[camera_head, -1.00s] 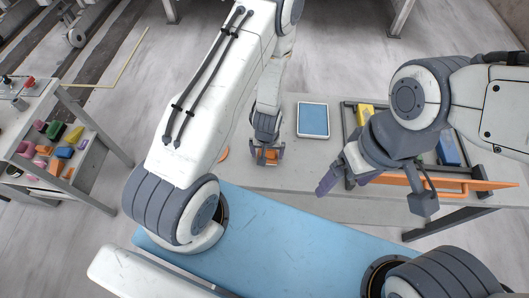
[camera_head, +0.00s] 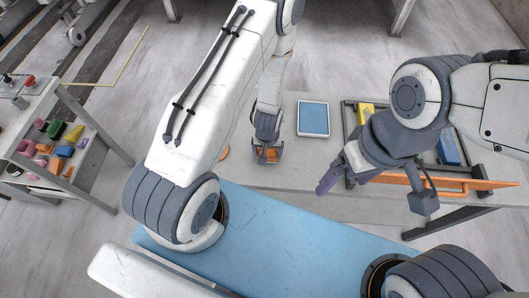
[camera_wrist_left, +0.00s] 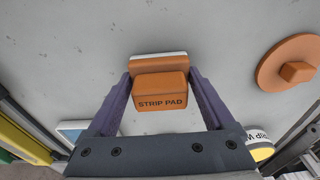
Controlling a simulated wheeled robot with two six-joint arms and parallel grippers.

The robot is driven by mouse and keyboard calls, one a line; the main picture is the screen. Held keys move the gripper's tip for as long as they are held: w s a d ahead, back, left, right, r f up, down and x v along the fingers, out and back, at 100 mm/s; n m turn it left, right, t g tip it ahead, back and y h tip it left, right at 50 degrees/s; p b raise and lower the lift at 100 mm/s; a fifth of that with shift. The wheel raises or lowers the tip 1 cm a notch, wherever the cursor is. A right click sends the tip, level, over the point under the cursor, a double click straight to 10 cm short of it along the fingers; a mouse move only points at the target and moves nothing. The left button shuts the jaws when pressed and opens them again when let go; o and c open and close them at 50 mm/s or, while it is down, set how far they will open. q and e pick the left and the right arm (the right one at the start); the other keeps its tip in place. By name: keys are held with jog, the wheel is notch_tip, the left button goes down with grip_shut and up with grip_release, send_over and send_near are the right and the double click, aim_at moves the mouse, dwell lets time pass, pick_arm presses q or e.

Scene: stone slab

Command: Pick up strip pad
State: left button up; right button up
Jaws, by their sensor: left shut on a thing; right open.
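The strip pad (camera_wrist_left: 160,92) is an orange block with "STRIP PAD" printed on its handle and a pale layer along its far edge. It sits between the fingers of my left gripper (camera_wrist_left: 157,100) in the left wrist view. In the head view the orange strip pad (camera_head: 267,155) shows at the tip of my left gripper (camera_head: 267,151), over the grey stone slab (camera_head: 235,178). My left gripper is shut on it. I cannot tell whether the pad touches the slab. My right gripper (camera_head: 372,190) is open and empty, right of the pad near the slab's front edge.
A blue-topped tray (camera_head: 313,119) lies right of my left gripper. A dark frame with yellow and blue items (camera_head: 448,150) stands at the right. An orange disc with a knob (camera_wrist_left: 293,66) lies beside the pad. A shelf cart (camera_head: 62,140) with coloured blocks stands at the far left.

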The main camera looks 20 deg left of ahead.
pick_arm(q)
jog(key=shift+r, duration=0.35)
notch_tip(320, 180, up, 2)
jog(key=shift+r+b, duration=0.2)
jog(key=shift+b, duration=0.45)
jog(key=d+r, duration=0.1)
jog(key=d, duration=0.1)
jog(key=s+d+r, duration=0.1)
jog(key=shift+d+r, duration=0.3)
jog(key=shift+d, duration=0.05)
jog(key=s+d+r+p, duration=0.2)
jog(key=d+r+p, duration=0.1)
jog(key=d, duration=0.4)
jog(key=shift+d+r+p, duration=0.3)
jog(key=shift+r+p, duration=0.1)
jog(key=shift+r, duration=0.45)
jog(key=o, duration=0.5)
jog(key=shift+c, duration=1.2)
